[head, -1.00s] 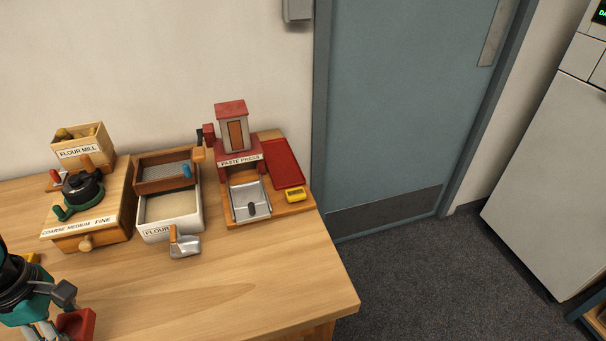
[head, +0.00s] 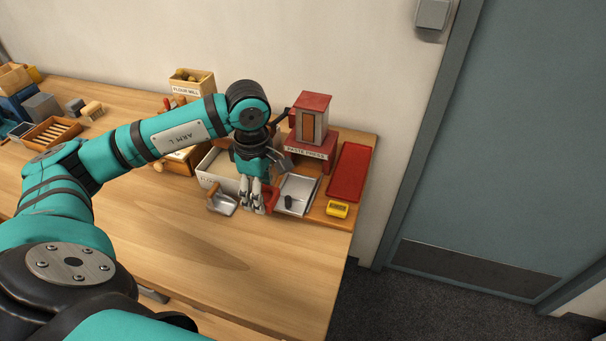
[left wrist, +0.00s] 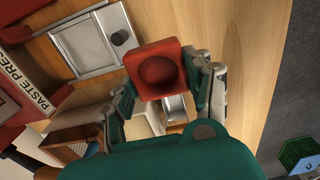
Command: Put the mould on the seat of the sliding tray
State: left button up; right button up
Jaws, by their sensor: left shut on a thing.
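The red mould (left wrist: 158,72), a square block with a round hollow, is between the fingers of my left gripper (head: 259,208). The gripper is shut on it. In the head view the red mould (head: 269,197) shows partly behind the fingers, just left of the sliding tray. The sliding tray (head: 302,187) is a silver metal plate with a dark knob in front of the paste press; it also shows in the left wrist view (left wrist: 86,46). The mould is beside the tray's knob end; its height above the table is unclear. My right gripper is out of view.
The paste press (head: 311,127) stands behind the tray, with a red board (head: 349,172) and a yellow device (head: 337,209) to the right. A metal scoop (head: 222,204) and the white flour bin (head: 211,167) are left of the gripper. The front table (head: 250,265) is clear.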

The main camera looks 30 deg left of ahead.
pick_arm(q)
jog(key=p, duration=0.2)
send_over(295, 186)
jog(key=s, duration=0.1)
jog(key=shift+s+f, duration=0.1)
jog(key=shift+f, duration=0.25)
jog(key=shift+w+f+p, duration=0.1)
jog(key=shift+w+p, duration=0.2)
jog(key=shift+w, duration=0.15)
notch_tip(295, 186, down, 3)
jog(key=shift+w+d+f+p, duration=0.1)
jog(key=shift+p, duration=0.75)
jog(key=shift+f, duration=0.2)
jog(key=shift+f, duration=0.15)
jog(key=o, duration=0.8)
jog(key=shift+f+b, duration=0.1)
jog(key=shift+b, duration=0.25)
jog(key=o, duration=0.5)
